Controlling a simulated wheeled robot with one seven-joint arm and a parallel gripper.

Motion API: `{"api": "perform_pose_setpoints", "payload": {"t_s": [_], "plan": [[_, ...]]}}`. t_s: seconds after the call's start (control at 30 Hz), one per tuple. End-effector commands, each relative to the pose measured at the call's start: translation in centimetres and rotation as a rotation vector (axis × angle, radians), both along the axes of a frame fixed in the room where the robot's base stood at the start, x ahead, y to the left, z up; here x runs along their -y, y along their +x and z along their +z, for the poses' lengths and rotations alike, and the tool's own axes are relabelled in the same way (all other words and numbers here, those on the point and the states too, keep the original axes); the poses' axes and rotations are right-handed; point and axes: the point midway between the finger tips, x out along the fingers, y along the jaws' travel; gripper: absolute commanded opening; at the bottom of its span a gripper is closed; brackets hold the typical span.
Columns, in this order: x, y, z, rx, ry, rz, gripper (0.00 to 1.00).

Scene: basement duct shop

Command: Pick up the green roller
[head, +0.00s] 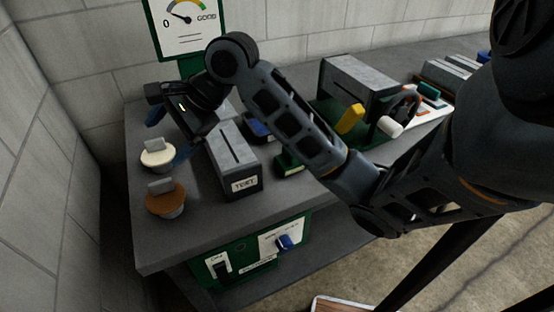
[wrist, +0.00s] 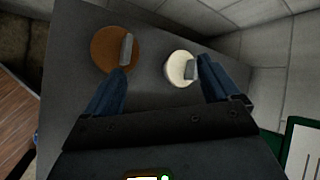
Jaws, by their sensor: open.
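A small dark-green cylinder (head: 428,90), which looks like the green roller, lies on a white and orange tray at the right part of the bench, beside a white cylinder (head: 390,128). My gripper (head: 168,137) is far from it, over the left end of the bench near the cream knob. Its blue fingers are spread apart and empty. In the wrist view, my gripper (wrist: 162,88) is open above the bench, with the brown round piece (wrist: 112,52) and the cream one (wrist: 180,68) beyond the fingertips. The green cylinder is not in the wrist view.
A grey slotted box labelled TEST (head: 234,165) stands beneath my arm. A larger grey machine (head: 358,88) with a yellow handle (head: 350,119) stands between my gripper and the cylinder. A gauge board (head: 187,25) stands at the back wall.

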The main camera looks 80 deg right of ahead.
Motion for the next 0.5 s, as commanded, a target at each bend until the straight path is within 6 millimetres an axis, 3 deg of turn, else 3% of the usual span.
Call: {"api": "perform_pose_setpoints", "payload": {"t_s": [0.03, 0.2, 0.4, 0.5], "plan": [[2.9, -2.3, -1.0, -0.104, -0.011, -0.054, 0.89], [8.7, -10.2, -3.7, -0.413, -0.004, -0.23, 0.89], [12.8, -17.9, -5.0, -0.662, -0.002, -0.403, 0.89], [13.7, -20.2, -5.3, -0.733, -0.002, -0.455, 0.89]]}}
